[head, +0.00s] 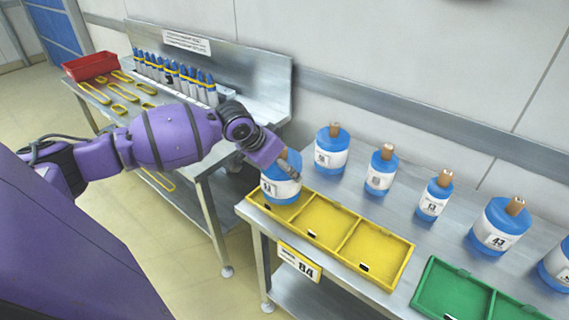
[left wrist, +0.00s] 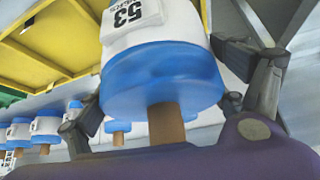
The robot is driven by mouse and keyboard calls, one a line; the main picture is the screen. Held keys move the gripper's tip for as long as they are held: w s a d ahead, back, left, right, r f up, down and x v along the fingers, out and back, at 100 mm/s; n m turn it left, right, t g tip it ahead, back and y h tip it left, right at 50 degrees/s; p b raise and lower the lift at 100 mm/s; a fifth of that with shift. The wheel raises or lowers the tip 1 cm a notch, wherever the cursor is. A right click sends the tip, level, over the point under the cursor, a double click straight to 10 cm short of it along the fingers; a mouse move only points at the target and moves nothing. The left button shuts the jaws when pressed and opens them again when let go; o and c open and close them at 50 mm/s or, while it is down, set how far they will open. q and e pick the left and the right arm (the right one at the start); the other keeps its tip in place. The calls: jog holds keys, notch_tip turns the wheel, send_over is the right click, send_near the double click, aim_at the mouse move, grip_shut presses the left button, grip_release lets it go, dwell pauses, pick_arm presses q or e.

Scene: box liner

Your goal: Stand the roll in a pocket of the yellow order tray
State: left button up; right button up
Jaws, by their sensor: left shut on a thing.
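A blue roll (head: 281,184) with a white label and a brown core is upright at the left-end pocket of the yellow order tray (head: 357,209). My left gripper (head: 279,160) is shut on this roll from above. In the left wrist view the roll (left wrist: 163,80) fills the middle, its label reads 53, and a finger shows on each side of it. The tray (left wrist: 40,48) shows behind it there. I cannot tell whether the roll touches the pocket floor. The tray's middle and right pockets look empty. My right gripper is not in view.
Several similar rolls, one being a near roll (head: 332,147), stand along the table's back. A green tray (head: 452,285) lies right of the yellow one. A side bench (head: 215,160) at left holds a red bin (head: 90,66), yellow loops and a row of bottles (head: 175,75).

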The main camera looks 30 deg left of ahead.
pick_arm(q)
jog(key=shift+d+f, duration=0.1)
jog(key=shift+f, duration=0.9)
jog(key=o, duration=1.7)
jog(key=shift+f, duration=0.3)
jog(key=shift+o, duration=1)
jog(key=shift+s, duration=0.1)
